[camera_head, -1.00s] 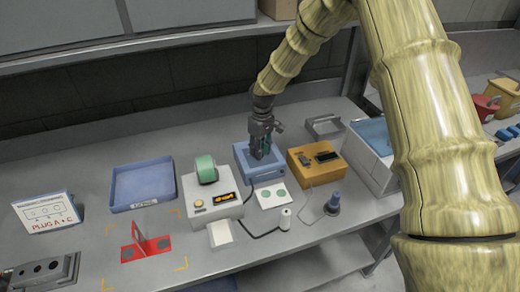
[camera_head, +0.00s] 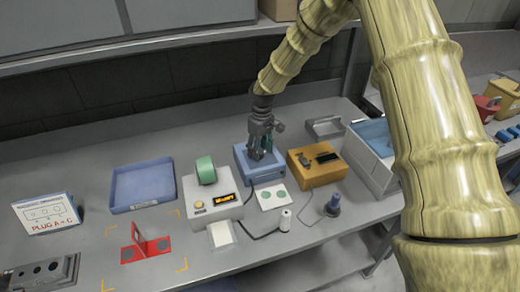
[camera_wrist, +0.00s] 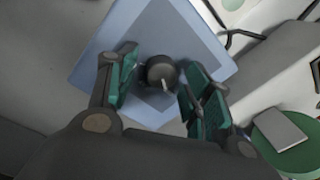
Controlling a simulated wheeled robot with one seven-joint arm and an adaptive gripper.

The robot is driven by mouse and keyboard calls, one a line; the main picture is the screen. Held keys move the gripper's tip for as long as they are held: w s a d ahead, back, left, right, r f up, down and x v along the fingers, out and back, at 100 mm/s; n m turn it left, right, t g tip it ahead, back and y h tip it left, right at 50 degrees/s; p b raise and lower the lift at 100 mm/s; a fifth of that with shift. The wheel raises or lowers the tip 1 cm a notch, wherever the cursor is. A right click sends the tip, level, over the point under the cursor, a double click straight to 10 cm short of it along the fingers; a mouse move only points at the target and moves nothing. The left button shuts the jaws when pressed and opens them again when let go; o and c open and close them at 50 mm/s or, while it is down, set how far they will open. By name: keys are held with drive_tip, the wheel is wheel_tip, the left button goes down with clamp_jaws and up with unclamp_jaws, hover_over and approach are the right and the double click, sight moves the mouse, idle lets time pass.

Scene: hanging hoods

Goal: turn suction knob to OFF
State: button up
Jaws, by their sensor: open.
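A dark round knob (camera_wrist: 162,74) with a light pointer mark sits on top of a blue box (camera_wrist: 120,38) in the wrist view. The blue box (camera_head: 268,172) also shows in the head view, in the middle of the bench. My gripper (camera_wrist: 158,86) is open, with one green-padded finger on each side of the knob and a gap on both sides. In the head view my gripper (camera_head: 259,148) points down over the box and hides the knob. I cannot read any setting label around the knob.
A white unit (camera_head: 214,208) with a green roll and orange display stands left of the box. A yellow-orange device (camera_head: 330,172) stands right. A blue tray (camera_head: 142,187) is further left.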

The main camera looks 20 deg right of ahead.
sight(261, 151)
wheel_tip(261, 151, up, 12)
drive_tip(key=shift+w+d+f, duration=0.15)
drive_tip(key=shift+d, duration=0.15)
drive_tip(key=shift+f, duration=0.1)
idle(0.5)
